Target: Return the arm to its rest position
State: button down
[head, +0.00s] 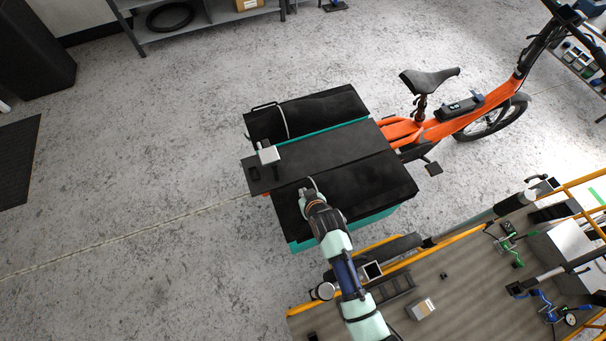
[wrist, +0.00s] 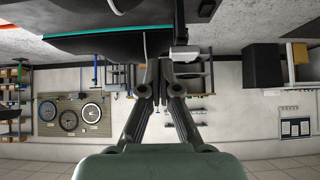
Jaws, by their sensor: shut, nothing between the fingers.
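My gripper (head: 308,192) is over the near black panel (head: 362,184) of the orange cargo bike's (head: 405,130) box in the head view. In the wrist view my gripper (wrist: 158,68) is shut, with its fingertips together and nothing between them. The fingertips overlap the dark underside of the box in that view; I cannot tell whether they touch it. My arm runs from the bottom of the head view up to the box.
A small white block (head: 268,154) sits on the box's left edge. A workbench platform (head: 460,285) with yellow rails and tools fills the lower right. A shelf (head: 190,30) stands at the back.

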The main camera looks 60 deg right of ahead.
jog(key=s+a+f+b, duration=0.1)
jog(key=s+a+f, duration=0.3)
jog(key=s+f, duration=0.1)
jog(key=shift+s+a, duration=0.25)
jog(key=shift+s, duration=0.3)
jog(key=w+a+r+n+t+y+p, duration=0.1)
jog(key=w+a+r+p, duration=0.2)
jog(key=r, duration=0.5)
jog(key=w+a+r+n+t, duration=0.1)
jog(key=w+a+r, duration=0.35)
jog(key=r, duration=0.35)
jog(key=w+a+r+n+t+y+p, duration=0.1)
jog(key=w+a+r+n+p, duration=0.2)
jog(key=r, duration=0.5)
jog(key=a+r+n+t+y+p, duration=0.1)
jog(key=a+r+y+p, duration=0.1)
jog(key=a+r, duration=0.7)
jog(key=a+r+n+t+y+p, duration=0.1)
jog(key=a+r+t, duration=0.1)
jog(key=a+r, duration=0.75)
notch_tip(320, 180, down, 55)
jog(key=d+b, duration=0.2)
jog(key=b, duration=5.5)
jog(key=shift+w+d, duration=0.15)
jog(key=shift+w, duration=0.1)
